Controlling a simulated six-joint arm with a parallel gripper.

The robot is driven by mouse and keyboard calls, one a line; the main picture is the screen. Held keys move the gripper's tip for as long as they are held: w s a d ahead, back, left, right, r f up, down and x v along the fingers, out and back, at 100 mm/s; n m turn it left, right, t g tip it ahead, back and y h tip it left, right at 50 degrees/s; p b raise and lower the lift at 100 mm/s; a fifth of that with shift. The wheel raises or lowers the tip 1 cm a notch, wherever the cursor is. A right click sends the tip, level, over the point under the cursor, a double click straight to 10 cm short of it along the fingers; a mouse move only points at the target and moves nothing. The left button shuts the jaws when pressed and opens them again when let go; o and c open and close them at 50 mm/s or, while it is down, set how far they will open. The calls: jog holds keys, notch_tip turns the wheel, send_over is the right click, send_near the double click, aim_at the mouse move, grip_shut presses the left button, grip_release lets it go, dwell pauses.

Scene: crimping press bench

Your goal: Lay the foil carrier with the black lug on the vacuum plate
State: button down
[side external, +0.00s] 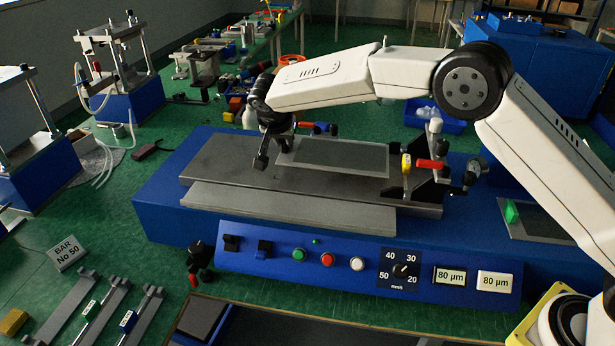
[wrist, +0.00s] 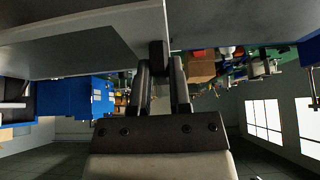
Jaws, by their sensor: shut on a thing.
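The foil carrier (side external: 345,155), a thin grey sheet with a lighter border, is level over the right part of the grey vacuum plate (side external: 225,160) on the blue coating machine. In the wrist view the fingers (wrist: 161,75) close on the black lug (wrist: 157,54), with broad grey surfaces beyond.
A bracket with red and yellow handles (side external: 428,165) stands at the plate's right end. A dark plate with a green lug (side external: 511,212) lies further right. Buttons and displays line the machine's front panel (side external: 350,262). Bars (side external: 95,310) lie at the front left.

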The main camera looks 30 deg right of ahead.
aim_at(284, 150)
jog(key=shift+f, duration=1.65)
jog(key=c, duration=0.6)
grip_release()
jog(key=shift+f, duration=0.15)
jog(key=v, duration=1.2)
jog(key=shift+s+d, duration=0.1)
